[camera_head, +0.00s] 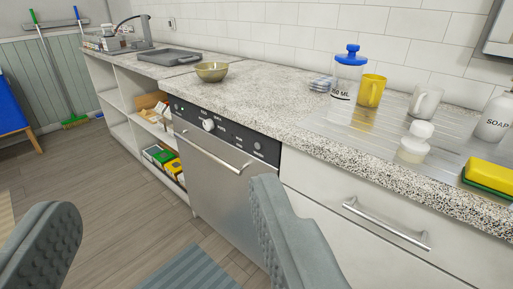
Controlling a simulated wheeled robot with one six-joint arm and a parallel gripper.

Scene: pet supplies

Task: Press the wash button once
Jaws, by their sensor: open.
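The silver dishwasher (210,165) stands under the counter in the middle of the view, its door shut. Its black control panel (232,133) runs along the top and carries a pale round knob (208,124), small markings and a smaller round button (257,146) near the right end. The labels are too small to read, so I cannot tell which control is the wash button. My gripper (165,196) is open, with grey fingers wide apart and nothing between them. It is in front of the dishwasher, and the right finger overlaps the door's lower right part.
The dishwasher's bar handle (213,152) and a drawer handle (386,223) stick out. The speckled counter (270,100) holds a brass bowl (212,71), a blue-lidded jar (347,74), mugs and bottles. Open shelves (125,105) stand left. The wooden floor (110,190) is mostly clear.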

